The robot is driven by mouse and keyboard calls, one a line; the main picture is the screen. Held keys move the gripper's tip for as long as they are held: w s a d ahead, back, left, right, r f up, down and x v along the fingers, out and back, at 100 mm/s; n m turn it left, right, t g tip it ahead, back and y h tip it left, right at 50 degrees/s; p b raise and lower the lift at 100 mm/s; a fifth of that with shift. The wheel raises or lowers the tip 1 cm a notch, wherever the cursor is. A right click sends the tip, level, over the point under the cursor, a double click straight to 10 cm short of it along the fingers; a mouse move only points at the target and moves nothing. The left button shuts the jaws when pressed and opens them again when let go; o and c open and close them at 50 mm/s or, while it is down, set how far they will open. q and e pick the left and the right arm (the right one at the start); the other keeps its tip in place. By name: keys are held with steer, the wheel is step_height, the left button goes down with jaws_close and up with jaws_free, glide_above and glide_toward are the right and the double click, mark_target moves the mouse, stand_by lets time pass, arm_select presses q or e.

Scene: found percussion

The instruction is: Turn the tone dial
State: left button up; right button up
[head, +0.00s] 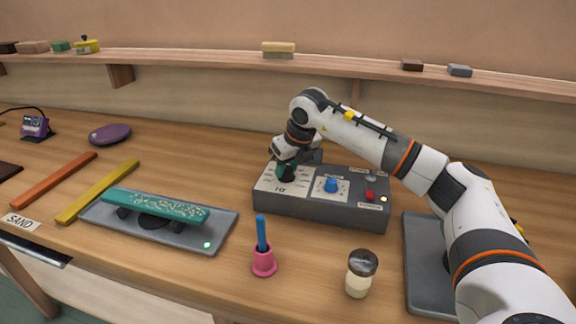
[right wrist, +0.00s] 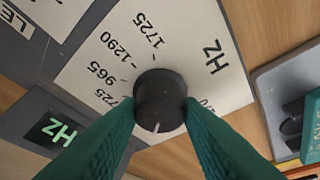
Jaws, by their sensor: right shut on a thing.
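The tone dial is a black round knob (right wrist: 160,96) on a pale scale plate (right wrist: 210,60) marked Hz, with numbers including 1725, 1290 and 965. Its light pointer line faces the bottom of the right wrist view. My right gripper (head: 287,172) reaches down onto the left part of the dark grey control box (head: 320,211). Its teal fingers are shut on the dial, one on each side. In the head view the fingers hide most of the dial. My left gripper is not in view.
The box also has a blue knob (head: 331,185) and a red button (head: 370,195). In front stand a pink holder (head: 264,262) with a blue stick and a jar (head: 361,274). A teal board (head: 155,206) rests on a grey tray (head: 190,239) at left.

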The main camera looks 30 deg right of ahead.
steer(key=shift+r+m, duration=0.1)
steer(key=shift+m, duration=0.5)
steer(key=shift+h, duration=0.3)
steer(key=o, duration=1)
steer(key=shift+c, duration=0.2)
steer(key=b+v, duration=0.1)
steer(key=v, duration=1.1)
